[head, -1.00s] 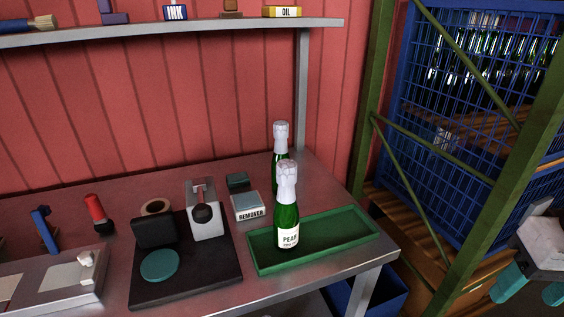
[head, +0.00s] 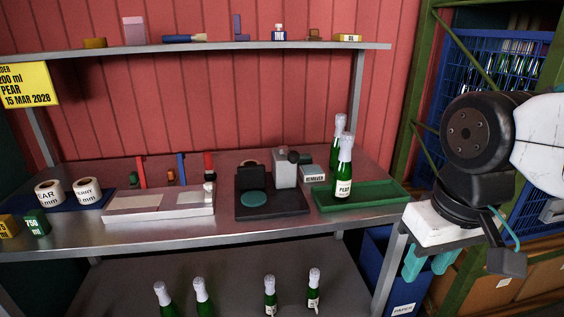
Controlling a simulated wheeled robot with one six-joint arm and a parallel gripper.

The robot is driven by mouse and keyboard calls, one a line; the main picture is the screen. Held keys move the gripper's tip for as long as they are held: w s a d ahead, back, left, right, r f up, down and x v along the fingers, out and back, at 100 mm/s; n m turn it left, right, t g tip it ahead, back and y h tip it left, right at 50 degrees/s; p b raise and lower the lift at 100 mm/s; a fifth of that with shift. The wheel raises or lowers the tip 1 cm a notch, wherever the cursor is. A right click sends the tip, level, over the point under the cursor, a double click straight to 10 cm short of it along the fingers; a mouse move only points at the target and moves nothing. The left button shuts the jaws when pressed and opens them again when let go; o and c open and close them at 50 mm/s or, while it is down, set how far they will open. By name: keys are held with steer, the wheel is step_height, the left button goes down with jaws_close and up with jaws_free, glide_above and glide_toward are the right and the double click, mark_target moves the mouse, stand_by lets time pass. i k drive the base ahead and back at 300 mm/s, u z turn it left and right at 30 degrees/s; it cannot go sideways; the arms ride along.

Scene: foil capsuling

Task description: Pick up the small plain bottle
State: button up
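Several green bottles with white foil tops stand on the lower shelf under the bench, cut off by the bottom edge: two at the left (head: 163,297) (head: 203,297) and two slimmer ones at the right (head: 270,297) (head: 314,292). White patches show low on the right pair. I cannot tell which is the small plain bottle. On the bench, a bottle labelled PEAR (head: 343,172) stands in the green tray (head: 388,196), with another bottle (head: 338,128) behind it. My gripper (head: 427,269) hangs right of the bench, its teal fingers apart and nothing visible between them.
The bench's front edge (head: 190,238) and right leg (head: 388,270) lie between my gripper and the lower shelf (head: 235,285). A blue bin (head: 375,250) stands by the leg. A green rack post (head: 410,90) rises behind my arm. The middle of the lower shelf looks clear.

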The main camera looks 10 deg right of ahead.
mark_target(341, 119)
steer(key=u, duration=0.65)
steer(key=i, duration=1.05)
steer(key=z, duration=0.75)
